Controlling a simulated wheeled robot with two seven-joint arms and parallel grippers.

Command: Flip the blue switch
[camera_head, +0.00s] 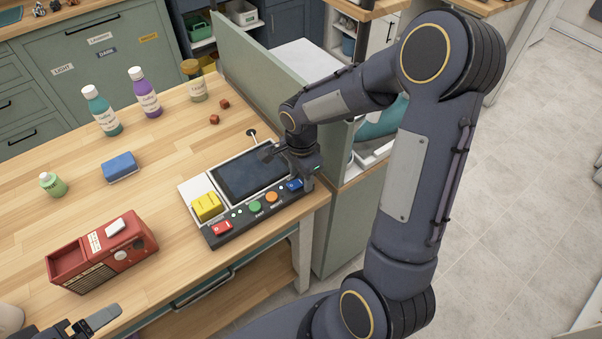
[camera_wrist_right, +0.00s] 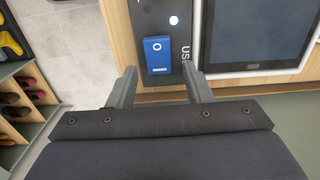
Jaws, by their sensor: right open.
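The blue switch (camera_head: 294,185) sits at the right end of the dark control panel (camera_head: 239,230), near the front right corner of the wooden table. In the right wrist view the blue switch (camera_wrist_right: 157,54) shows a white ring mark and lies ahead of and between the fingers. My right gripper (camera_head: 296,168) is over that end of the panel, partly hidden by its own wrist. The right wrist view shows the right gripper (camera_wrist_right: 160,84) open and empty, its fingertips apart on either side of the switch. My left gripper (camera_head: 88,324) shows only partly at the lower left edge.
The panel also bears a red switch (camera_head: 222,228), a green button (camera_head: 255,207), an orange button (camera_head: 271,196) and a tablet screen (camera_head: 248,172). A yellow block (camera_head: 207,206) sits beside them. A red box (camera_head: 102,253), a blue sponge (camera_head: 120,166) and bottles (camera_head: 102,112) stand left.

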